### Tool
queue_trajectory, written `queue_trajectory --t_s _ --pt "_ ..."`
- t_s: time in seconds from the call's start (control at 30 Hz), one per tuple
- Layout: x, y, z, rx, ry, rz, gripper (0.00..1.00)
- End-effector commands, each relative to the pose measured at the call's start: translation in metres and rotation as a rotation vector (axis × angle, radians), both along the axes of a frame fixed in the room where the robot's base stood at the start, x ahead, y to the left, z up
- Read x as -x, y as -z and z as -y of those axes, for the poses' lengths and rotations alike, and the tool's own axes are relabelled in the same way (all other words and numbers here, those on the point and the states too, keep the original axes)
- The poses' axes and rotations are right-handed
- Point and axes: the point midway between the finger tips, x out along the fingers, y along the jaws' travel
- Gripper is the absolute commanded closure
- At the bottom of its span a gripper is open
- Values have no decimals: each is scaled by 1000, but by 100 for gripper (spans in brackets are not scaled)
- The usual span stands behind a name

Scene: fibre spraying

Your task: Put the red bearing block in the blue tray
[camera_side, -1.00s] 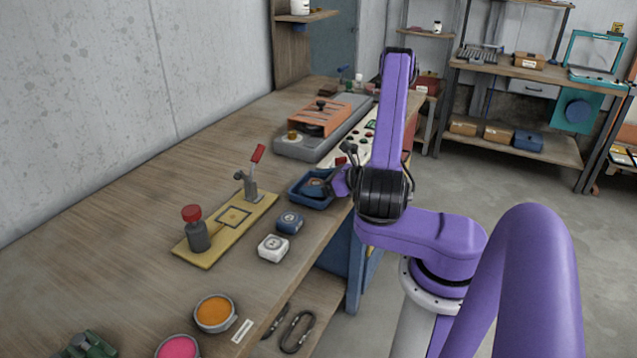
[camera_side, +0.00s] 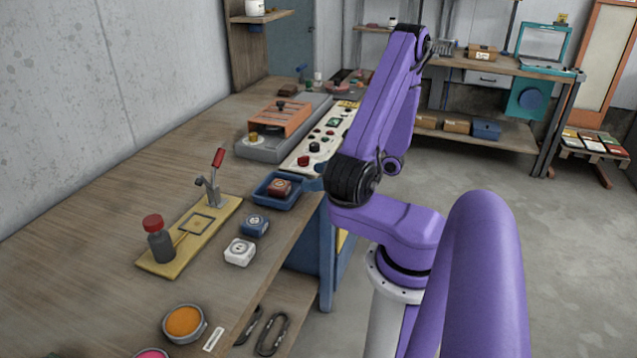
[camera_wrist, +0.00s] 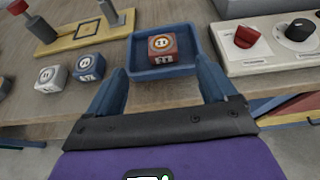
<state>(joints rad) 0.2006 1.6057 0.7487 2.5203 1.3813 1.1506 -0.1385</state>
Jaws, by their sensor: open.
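The red bearing block (camera_side: 279,187) sits inside the blue tray (camera_side: 264,200) at the bench's front edge. In the wrist view the red block (camera_wrist: 162,47) rests on the floor of the tray (camera_wrist: 142,73), its round face up. My gripper (camera_wrist: 160,68) is open and empty. Its two blue fingers are spread apart on the near side of the tray, and neither holds the block. In the side view my gripper is mostly hidden by the arm, just right of the tray.
A blue block (camera_side: 254,225) and a white block (camera_side: 240,252) stand on the bench beside the tray. A yellow fixture plate (camera_side: 166,262) with a red-handled clamp and red-capped bottle lies to the left. A control panel (camera_side: 305,160) is behind the tray.

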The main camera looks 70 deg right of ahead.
Motion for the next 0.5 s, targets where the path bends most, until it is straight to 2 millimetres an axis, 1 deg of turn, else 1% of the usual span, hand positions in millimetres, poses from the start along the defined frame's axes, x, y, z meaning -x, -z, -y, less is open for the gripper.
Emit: queue_trajectory --t_s 0.07,0.17,0.3,0.5 --pt "-5 -2 -4 10 -43 -3 15" --pt "-17 -6 -14 35 -150 -10 15" --pt "-38 -14 -39 89 -373 -24 15" --pt "-56 -23 -79 175 -703 -35 15"
